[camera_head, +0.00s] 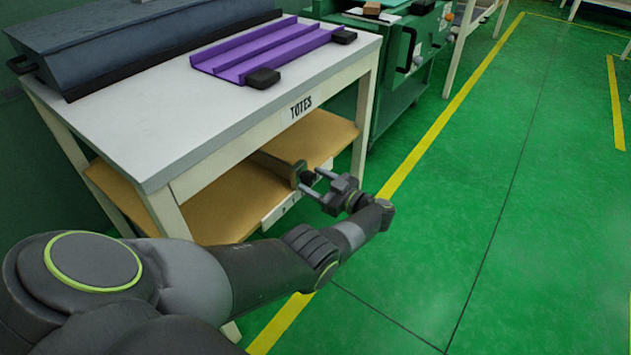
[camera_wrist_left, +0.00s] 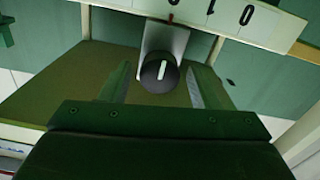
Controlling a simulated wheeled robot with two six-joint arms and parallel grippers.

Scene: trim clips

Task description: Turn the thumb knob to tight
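The thumb knob (camera_wrist_left: 158,76) is a dark round knob with a white pointer line, on a light metal block in the left wrist view. Its pointer runs nearly straight up and down in that picture. In the head view the knob (camera_head: 307,177) is a small dark shape at the table's lower shelf edge. My left gripper (camera_head: 314,181) is open in front of it. In the wrist view the left gripper's fingers (camera_wrist_left: 161,84) stand left and right of the knob, with gaps on both sides. My right gripper is in neither view.
A white scale strip (camera_wrist_left: 225,14) with black digits runs behind the knob. The white table (camera_head: 160,130) marked TOTES carries a purple channel piece (camera_head: 265,50) and a grey bin (camera_head: 140,35). A green machine (camera_head: 410,70) stands behind. Open green floor (camera_head: 500,230) lies right.

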